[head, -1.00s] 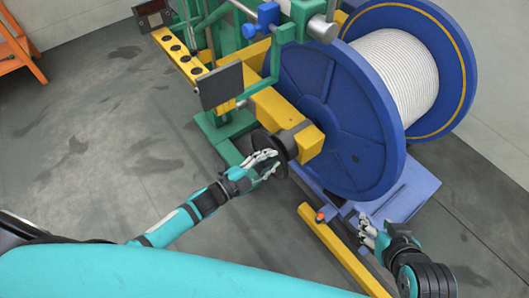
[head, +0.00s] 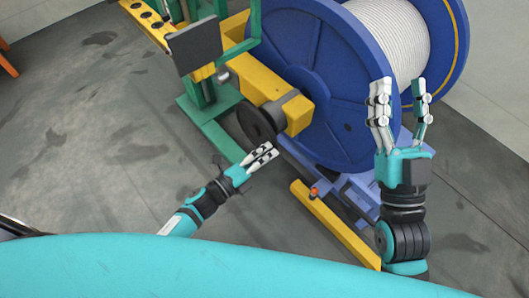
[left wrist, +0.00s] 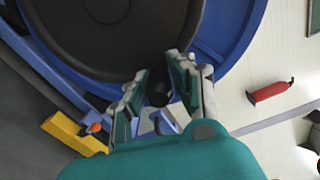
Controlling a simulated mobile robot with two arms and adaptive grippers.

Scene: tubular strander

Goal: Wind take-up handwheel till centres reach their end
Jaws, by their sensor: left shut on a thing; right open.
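The take-up handwheel is a black disc (head: 256,124) on the yellow arm (head: 262,88) beside the blue reel. In the left wrist view its dark face (left wrist: 100,30) fills the upper part. My left gripper (head: 264,153) is at the lower rim of the handwheel. In the left wrist view its fingers (left wrist: 160,85) are closed around a small dark knob (left wrist: 158,97) at the rim. The centres are hidden behind the arm and reel flange. My right gripper (head: 401,92) is open and empty, raised in front of the reel.
The blue reel (head: 320,65) carries white rope (head: 388,40). A dark panel (head: 194,47) stands on the green frame left of the wheel. A yellow floor beam (head: 335,225) lies below, near an orange knob (head: 314,192). A red extinguisher (left wrist: 269,92) is on the wall.

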